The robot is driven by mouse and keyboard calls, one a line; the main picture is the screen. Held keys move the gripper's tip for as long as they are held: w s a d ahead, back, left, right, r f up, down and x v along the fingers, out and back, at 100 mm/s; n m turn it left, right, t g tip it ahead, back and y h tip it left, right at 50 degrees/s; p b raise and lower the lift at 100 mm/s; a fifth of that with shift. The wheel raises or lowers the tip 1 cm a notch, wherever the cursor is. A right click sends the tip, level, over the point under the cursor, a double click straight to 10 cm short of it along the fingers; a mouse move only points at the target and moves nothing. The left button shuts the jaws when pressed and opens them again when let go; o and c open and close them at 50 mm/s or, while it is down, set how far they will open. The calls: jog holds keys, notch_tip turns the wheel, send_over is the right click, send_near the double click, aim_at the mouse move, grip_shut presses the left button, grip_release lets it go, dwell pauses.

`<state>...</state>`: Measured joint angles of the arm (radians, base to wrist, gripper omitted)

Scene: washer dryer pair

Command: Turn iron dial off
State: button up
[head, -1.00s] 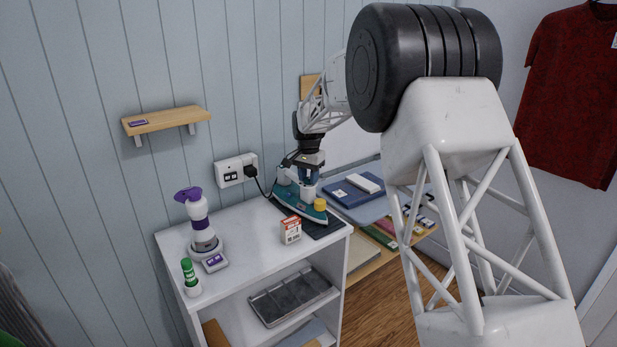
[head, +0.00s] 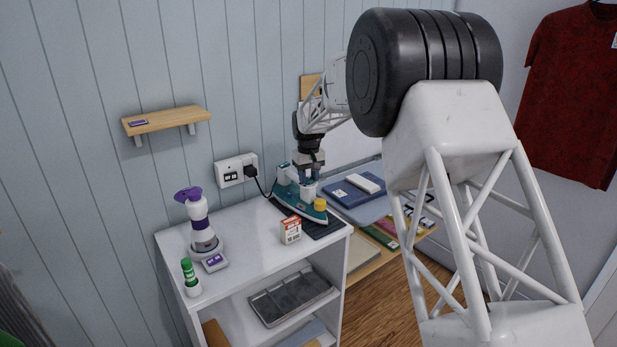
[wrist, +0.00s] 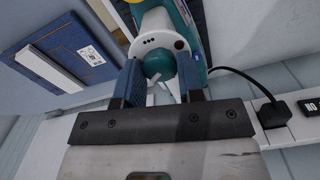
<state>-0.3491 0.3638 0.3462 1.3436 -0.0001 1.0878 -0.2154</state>
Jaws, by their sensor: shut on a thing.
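The teal and white iron (head: 303,205) lies on a dark mat (head: 322,229) on top of the white shelf unit. My gripper (head: 307,178) points down at it from above. In the wrist view, the iron's white body (wrist: 165,30) is at the top, and my gripper (wrist: 160,82) has its two blue fingers on either side of the teal round dial (wrist: 159,64). The fingers are shut on the dial. The dial's markings are mostly hidden by the fingers.
A small red and white box (head: 291,231) stands just in front of the iron. A wall socket (head: 236,170) with a black plug and cord is behind it. A blue folded item (head: 352,190) lies to the right. A purple and white bottle (head: 199,222) stands at the left.

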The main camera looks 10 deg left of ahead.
aim_at(308, 178)
jog(key=n, duration=0.5)
jog(key=shift+n, duration=0.3)
jog(key=n, duration=0.6)
jog(key=o, duration=0.9)
jog(key=shift+o, duration=0.2)
jog(key=shift+r, duration=0.1)
jog(key=shift+r, duration=3.85)
